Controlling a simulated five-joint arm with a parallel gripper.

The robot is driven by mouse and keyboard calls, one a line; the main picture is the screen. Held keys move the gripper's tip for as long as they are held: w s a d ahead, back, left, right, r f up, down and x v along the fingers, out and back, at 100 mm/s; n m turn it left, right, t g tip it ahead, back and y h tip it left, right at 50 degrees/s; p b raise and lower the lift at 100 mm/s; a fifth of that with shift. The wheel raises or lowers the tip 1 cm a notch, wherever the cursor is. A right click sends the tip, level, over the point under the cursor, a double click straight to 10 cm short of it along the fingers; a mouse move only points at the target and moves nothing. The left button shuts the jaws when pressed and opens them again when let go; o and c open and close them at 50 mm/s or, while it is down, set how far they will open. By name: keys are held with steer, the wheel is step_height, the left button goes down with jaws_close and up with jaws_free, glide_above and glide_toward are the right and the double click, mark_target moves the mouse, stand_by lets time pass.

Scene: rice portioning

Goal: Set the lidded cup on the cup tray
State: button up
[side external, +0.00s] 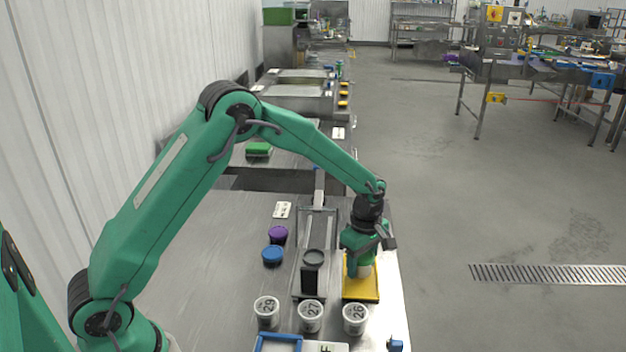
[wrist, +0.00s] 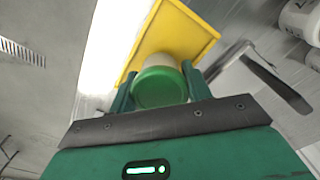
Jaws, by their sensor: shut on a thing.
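The cup (wrist: 152,65) is whitish with a green lid (wrist: 160,87). My gripper (wrist: 159,84) is shut on it, one finger on each side of the lid. In the side external view my gripper (side external: 362,256) points down over the yellow cup tray (side external: 361,294), and a small white part of the cup (side external: 364,271) shows below it. The yellow tray also shows behind the cup in the wrist view (wrist: 178,35). The cup is over or on the tray; I cannot tell whether its base touches.
White cups marked 29 (side external: 267,307), 27 (side external: 311,312) and 26 (side external: 355,315) stand in front. A black stand (side external: 311,277) is left of the tray. Purple (side external: 278,234) and blue (side external: 272,254) lids lie further left. The table's right edge is close to the tray.

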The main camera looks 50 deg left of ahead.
steer(key=shift+f, duration=0.65)
steer(key=shift+f, duration=0.15)
steer(key=o, duration=1)
step_height(320, 180, up, 12)
steer(key=shift+r, duration=0.2)
